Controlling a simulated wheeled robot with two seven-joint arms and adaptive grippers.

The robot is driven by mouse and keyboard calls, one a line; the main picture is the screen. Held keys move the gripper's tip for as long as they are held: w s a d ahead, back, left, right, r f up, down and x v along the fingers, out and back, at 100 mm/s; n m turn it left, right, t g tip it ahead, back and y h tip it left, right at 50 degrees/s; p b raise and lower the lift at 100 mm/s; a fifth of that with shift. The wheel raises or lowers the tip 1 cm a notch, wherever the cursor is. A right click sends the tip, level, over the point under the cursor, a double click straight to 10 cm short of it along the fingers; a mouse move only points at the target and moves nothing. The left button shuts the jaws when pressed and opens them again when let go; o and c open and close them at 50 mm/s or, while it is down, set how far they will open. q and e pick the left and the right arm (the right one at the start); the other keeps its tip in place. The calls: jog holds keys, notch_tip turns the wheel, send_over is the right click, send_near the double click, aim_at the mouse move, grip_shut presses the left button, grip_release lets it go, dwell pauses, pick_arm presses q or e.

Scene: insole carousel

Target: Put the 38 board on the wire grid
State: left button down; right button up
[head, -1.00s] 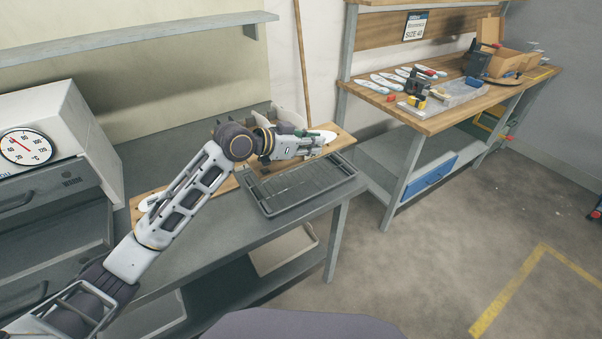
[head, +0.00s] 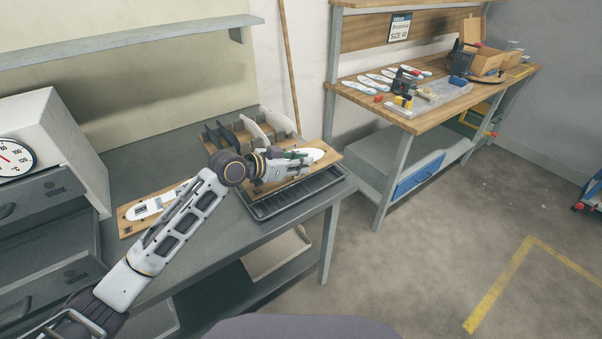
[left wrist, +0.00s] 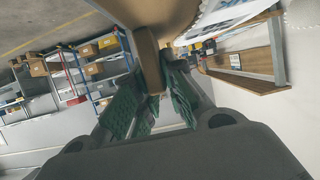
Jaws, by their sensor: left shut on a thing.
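My left gripper (head: 278,164) is shut on the edge of a wooden board (head: 322,166) that carries a white insole. The board is over the back part of the dark wire grid (head: 262,209); I cannot tell whether it touches the grid. In the left wrist view the green finger pads (left wrist: 155,92) close on the board's edge (left wrist: 148,58). No number is readable on the held board. A second wooden board (head: 126,226) with a white insole lies on the grey bench, left of the grid. My right gripper is not in view.
A rack with upright dark and white insoles (head: 252,126) stands behind the grid. A white cabinet with a dial (head: 52,125) is at the left. A wooden workbench (head: 425,122) with insoles and tools stands at the right, across a floor gap.

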aim_at(301, 175)
pick_arm(q)
jog(key=shift+f, duration=1.85)
jog(key=c, duration=1.5)
grip_release()
jog(key=shift+f, duration=0.15)
jog(key=shift+a, duration=0.1)
jog(key=shift+r+v, duration=0.2)
jog(key=shift+v, duration=5.8)
